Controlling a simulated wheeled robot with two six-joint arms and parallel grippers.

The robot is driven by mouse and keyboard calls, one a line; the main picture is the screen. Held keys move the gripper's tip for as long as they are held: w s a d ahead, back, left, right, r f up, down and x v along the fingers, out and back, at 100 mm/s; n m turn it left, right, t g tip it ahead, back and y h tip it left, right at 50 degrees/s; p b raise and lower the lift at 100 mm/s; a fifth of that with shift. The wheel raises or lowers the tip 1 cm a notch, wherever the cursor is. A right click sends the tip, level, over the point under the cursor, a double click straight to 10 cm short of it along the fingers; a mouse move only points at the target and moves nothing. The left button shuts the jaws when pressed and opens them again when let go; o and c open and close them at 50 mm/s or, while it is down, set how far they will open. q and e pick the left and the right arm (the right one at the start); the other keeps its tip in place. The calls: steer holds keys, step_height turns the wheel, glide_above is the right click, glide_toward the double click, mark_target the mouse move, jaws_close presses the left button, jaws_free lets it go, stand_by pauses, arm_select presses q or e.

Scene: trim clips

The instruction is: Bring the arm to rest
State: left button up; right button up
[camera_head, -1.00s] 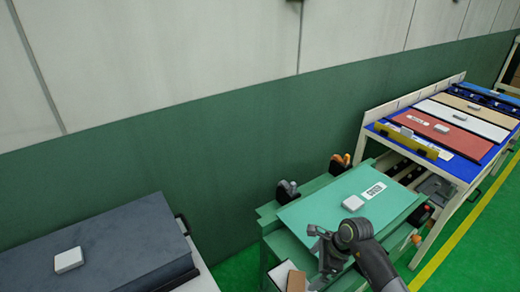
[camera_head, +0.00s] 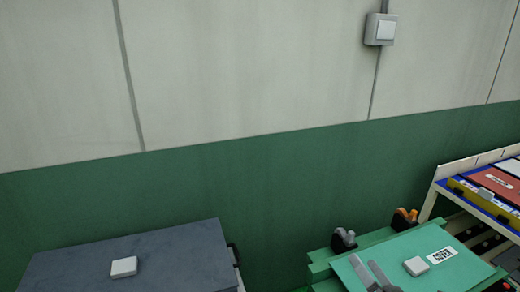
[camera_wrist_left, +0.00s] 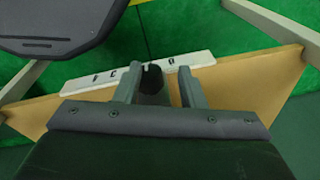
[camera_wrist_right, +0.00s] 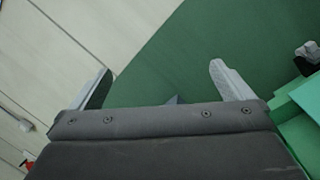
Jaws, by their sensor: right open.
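My right gripper (camera_head: 372,275) shows at the bottom of the head view as two grey fingers in front of the teal panel. In the right wrist view my right gripper (camera_wrist_right: 163,85) has its fingers wide apart, with nothing between them but the green and pale wall behind. My left gripper (camera_wrist_left: 160,85) shows only in the left wrist view. Its fingers are a moderate gap apart, and a dark round-ended piece (camera_wrist_left: 151,80) lies between them in the picture. I cannot tell whether they touch it. A tan board and a white marked strip (camera_wrist_left: 140,70) lie beyond.
A teal panel (camera_head: 388,263) labelled COVER, with a white block (camera_head: 416,266), lies on a green stand at lower right. A dark slab (camera_head: 185,255) with another white block (camera_head: 124,267) is at lower left. A blue-topped rack stands far right. A switch box (camera_head: 380,29) is on the wall.

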steer(key=s+d+r+m+t+h, duration=0.1)
steer(key=s+d+m+h, duration=0.3)
steer(key=d+m+h, duration=0.85)
steer(key=s+d+f+m+g+h, duration=0.15)
steer(key=s+f+m+g, duration=0.45)
steer(key=m, duration=0.6)
steer(key=s+a+f+m+g+y, duration=0.3)
steer(key=s+a+f+m+g, duration=0.15)
steer(key=s, duration=0.45)
steer(key=s+a+f+m+g+y, duration=0.2)
steer(key=s+a+f+m+g, duration=0.15)
steer(key=s+f+g, duration=0.35)
step_height(320, 180, down, 26)
steer(key=s+d+r+b, duration=0.1)
steer(key=d+b, duration=0.1)
steer(key=s+a+f+g+b, duration=0.1)
steer(key=s+f, duration=1.4)
steer(key=f, duration=0.3)
steer(key=shift+a+y+b, duration=0.35)
steer(key=shift+a+y, duration=0.05)
steer(key=shift+n, duration=0.25)
